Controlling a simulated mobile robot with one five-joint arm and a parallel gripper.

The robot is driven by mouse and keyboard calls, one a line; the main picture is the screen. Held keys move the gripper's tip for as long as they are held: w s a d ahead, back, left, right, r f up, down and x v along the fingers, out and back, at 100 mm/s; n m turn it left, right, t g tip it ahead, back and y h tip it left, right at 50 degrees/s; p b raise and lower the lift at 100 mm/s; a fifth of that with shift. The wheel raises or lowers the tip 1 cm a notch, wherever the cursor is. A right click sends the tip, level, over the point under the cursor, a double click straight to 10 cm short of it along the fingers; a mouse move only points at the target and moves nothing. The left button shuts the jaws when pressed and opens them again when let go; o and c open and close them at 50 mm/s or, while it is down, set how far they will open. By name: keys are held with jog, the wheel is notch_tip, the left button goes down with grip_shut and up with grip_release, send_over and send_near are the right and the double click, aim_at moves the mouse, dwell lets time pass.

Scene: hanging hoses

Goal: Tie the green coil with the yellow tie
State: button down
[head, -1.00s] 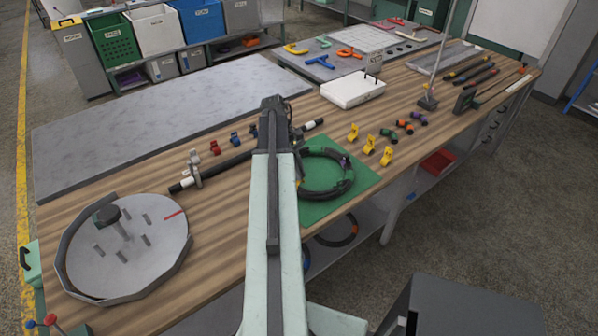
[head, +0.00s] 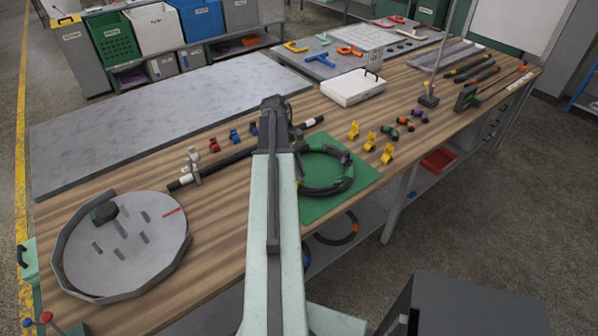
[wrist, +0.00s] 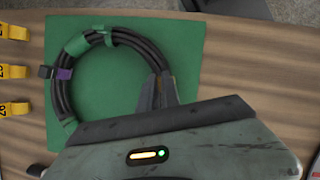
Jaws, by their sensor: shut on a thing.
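The green coil (head: 345,181) is a dark ring of hose with green bands and a purple piece, lying on a green mat (head: 322,208). In the wrist view the coil (wrist: 62,96) shows its far and left sides; its near part is hidden behind my gripper body. My gripper's fingers (wrist: 160,92) are shut on the coil's right side. In the head view my arm covers part of the coil and most of the gripper. Three yellow ties (head: 370,140) stand in a row on the bench beside the mat; they also show at the wrist view's left edge (wrist: 14,71).
Red and blue ties (head: 234,137) and a long black hose (head: 225,164) lie left of my arm. A grey round board (head: 125,245) with pegs is at the front left. A white box (head: 352,88) and smaller coloured ties (head: 405,124) lie beyond the mat.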

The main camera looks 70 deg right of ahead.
jog(key=shift+f, duration=0.35)
jog(key=shift+f+b, duration=0.65)
jog(key=shift+b, duration=0.2)
dwell(0.4)
jog(key=c, duration=1.5)
grip_release()
jog(key=p+v, duration=0.7)
jog(key=v, duration=0.1)
